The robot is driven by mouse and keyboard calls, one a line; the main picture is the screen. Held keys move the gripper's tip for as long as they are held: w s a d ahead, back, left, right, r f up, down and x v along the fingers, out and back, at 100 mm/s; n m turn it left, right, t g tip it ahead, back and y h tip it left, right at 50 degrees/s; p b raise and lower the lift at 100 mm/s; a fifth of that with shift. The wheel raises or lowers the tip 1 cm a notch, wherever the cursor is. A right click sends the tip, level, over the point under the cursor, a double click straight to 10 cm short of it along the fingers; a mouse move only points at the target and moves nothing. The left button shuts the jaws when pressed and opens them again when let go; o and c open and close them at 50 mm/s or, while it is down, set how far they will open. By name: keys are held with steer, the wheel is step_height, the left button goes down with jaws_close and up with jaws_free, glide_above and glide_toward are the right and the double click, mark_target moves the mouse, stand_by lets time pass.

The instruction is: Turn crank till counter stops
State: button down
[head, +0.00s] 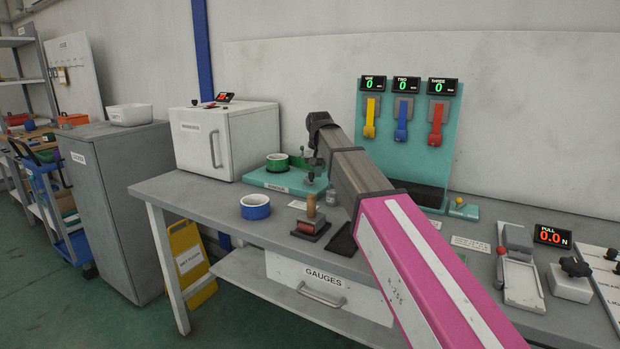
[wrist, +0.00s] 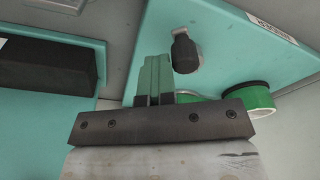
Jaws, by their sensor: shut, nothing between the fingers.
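The rewinder is a teal base (head: 258,180) on the bench with a green tape roll (head: 277,162) at its left end. In the wrist view the teal base (wrist: 235,45) carries a black crank knob (wrist: 185,52) on a metal arm. A green roll (wrist: 260,97) shows at right, partly hidden by my gripper's body. My gripper (wrist: 155,60) has its green fingers shut and empty, just left of the knob; I cannot tell whether they touch it. In the head view my gripper (head: 312,168) is small and partly hidden over the base's right part. No rewinder counter can be made out.
A white cabinet (head: 222,140) stands behind left. A blue roll (head: 255,207) and a wooden-handled stamp (head: 311,216) are in front. A teal board (head: 400,143) with three displays reading 0 stands right. A dark block (wrist: 45,65) lies left in the wrist view.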

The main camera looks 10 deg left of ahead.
steer(key=shift+w+d, duration=0.1)
steer(key=shift+w, duration=0.05)
stand_by(0.6)
step_height(320, 180, up, 10)
stand_by(1.2)
